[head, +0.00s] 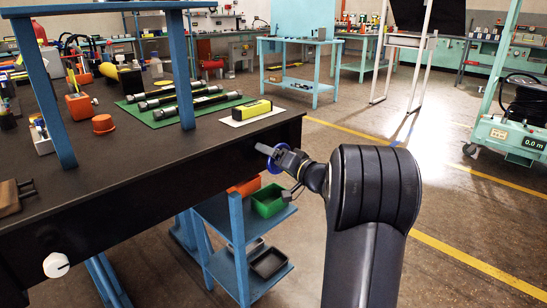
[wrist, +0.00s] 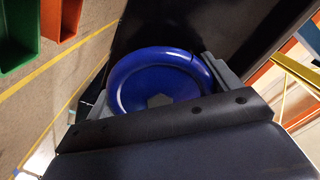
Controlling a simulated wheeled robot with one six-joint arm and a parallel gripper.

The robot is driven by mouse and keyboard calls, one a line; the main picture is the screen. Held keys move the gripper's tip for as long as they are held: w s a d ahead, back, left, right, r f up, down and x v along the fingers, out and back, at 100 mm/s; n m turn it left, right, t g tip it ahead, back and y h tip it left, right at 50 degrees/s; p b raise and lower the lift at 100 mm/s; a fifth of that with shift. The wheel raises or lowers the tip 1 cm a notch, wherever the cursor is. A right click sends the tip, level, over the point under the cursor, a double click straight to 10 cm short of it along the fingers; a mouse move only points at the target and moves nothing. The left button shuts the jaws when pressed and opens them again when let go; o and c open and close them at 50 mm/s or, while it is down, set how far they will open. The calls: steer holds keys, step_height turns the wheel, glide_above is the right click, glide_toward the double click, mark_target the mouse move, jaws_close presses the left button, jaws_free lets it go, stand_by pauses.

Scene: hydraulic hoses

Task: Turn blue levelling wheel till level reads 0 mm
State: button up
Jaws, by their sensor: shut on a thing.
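The blue levelling wheel (wrist: 122,88) sits on the dark side of the bench, a round disc with a raised rim. In the head view the wheel (head: 271,166) is small and partly covered by my gripper (head: 274,155) at the bench's right end. In the wrist view the grey fingers of my gripper (wrist: 162,88) lie on opposite sides of the wheel, shut on its rim. The lower part of the wheel is hidden behind the gripper body. A yellow level (head: 250,110) lies on a white sheet on the benchtop; its reading is too small to tell.
The black bench (head: 120,175) carries a green mat (head: 217,106) with several hoses. A white knob (head: 56,265) is on its front. Under my gripper stands a blue shelf (head: 222,218) with a green bin (head: 268,207).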

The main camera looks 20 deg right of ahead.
steer(key=shift+m, duration=0.3)
steer(key=shift+m+p, duration=4.9)
steer(key=shift+m, duration=8.2)
steer(key=o, duration=0.8)
